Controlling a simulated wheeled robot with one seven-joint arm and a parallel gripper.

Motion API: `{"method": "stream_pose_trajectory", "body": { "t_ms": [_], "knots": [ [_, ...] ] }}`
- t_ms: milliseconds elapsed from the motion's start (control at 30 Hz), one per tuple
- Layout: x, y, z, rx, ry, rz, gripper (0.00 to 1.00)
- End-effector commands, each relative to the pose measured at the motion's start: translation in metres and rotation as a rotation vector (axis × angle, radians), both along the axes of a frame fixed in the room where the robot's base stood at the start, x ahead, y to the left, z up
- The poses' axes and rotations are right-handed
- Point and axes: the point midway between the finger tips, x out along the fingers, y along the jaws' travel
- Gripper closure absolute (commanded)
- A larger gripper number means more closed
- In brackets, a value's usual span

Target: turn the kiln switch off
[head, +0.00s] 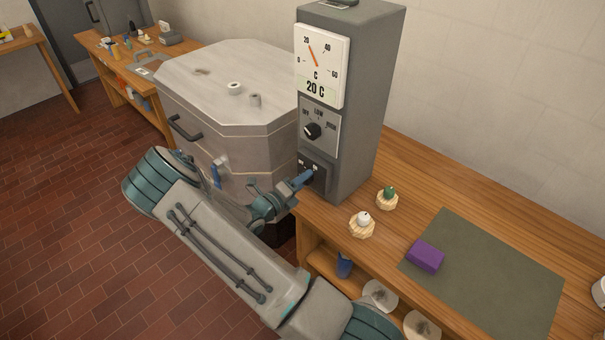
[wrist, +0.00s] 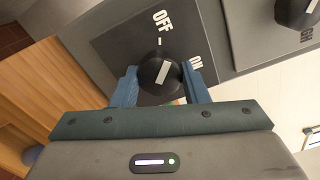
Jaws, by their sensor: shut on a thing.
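The kiln switch is a black knob (wrist: 160,75) with a white stripe, on a dark plate (wrist: 112,45) marked OFF and ON. In the wrist view, the stripe slants up and right, pointing between the two words. My gripper (wrist: 165,88) has its two blue fingers on either side of the knob and is shut on it. In the head view my gripper (head: 308,178) is at the low panel of the grey control box (head: 365,110) and hides most of the switch.
Above the switch are an OFF/LOW/HIGH dial (head: 313,131) and a gauge reading 20 C (head: 322,65). The pale kiln (head: 225,75) stands left of the box. The wooden bench (head: 420,185) holds small pots, a green mat (head: 490,285) and a purple block (head: 426,256).

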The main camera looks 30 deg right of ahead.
Motion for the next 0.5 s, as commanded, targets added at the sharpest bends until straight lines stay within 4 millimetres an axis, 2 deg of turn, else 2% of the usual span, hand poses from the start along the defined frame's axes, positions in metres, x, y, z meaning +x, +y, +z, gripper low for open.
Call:
{"method": "stream_pose_trajectory", "body": {
  "t_ms": [200,500],
  "knots": [
    [0.0001,0.0002,0.0027,-0.057,0.159,0.001,0.82],
    [0.0002,0.0004,0.0013,-0.108,0.297,0.001,0.82]
  ]
}}
